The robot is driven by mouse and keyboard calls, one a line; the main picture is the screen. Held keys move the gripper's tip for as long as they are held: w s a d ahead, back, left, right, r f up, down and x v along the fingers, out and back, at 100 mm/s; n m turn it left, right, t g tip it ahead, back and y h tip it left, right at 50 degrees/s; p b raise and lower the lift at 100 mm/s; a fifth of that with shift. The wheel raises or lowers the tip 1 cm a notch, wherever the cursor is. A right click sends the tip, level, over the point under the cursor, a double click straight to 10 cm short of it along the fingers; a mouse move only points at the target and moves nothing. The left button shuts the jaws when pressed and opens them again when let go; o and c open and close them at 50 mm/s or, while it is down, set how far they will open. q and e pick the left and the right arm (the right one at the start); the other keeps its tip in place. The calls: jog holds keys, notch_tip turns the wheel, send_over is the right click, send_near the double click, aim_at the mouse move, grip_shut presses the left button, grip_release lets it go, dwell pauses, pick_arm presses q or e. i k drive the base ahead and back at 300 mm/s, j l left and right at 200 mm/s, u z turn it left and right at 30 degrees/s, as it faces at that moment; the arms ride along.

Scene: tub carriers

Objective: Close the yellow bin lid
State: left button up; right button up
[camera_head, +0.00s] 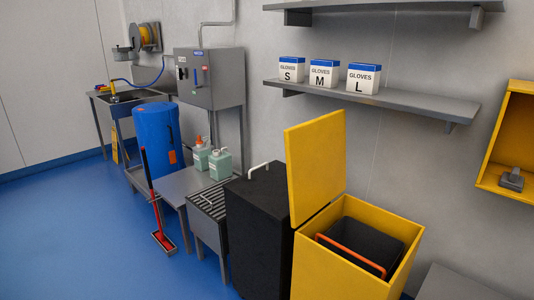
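The yellow bin (340,268) stands at the lower right of the head view. Its yellow lid (315,165) is open and stands roughly upright along the bin's left edge. Inside the bin is a black container (372,232) with an orange bar-like handle (350,256) across its front. Neither of my grippers shows in this view.
A black cabinet (262,235) with a white handle stands close against the bin's left side. Shelves with glove boxes (323,74) are on the wall above. A yellow wall box (510,150) is at the right edge. Open blue floor (80,230) lies to the left.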

aim_at(315, 149)
jog(key=i+j+z, duration=0.15)
jog(key=z, duration=0.85)
jog(key=i+j+z, duration=0.15)
jog(key=j+z, duration=0.2)
jog(key=j, duration=0.2)
jog(key=j+z, duration=0.35)
jog(key=j, duration=0.25)
jog(key=j+z, duration=0.3)
jog(key=j, duration=1.3)
jog(key=k+j+z, duration=0.1)
jog(key=j, duration=0.9)
jog(key=k, duration=0.6)
jog(key=i+j, duration=0.45)
jog(key=z, duration=0.05)
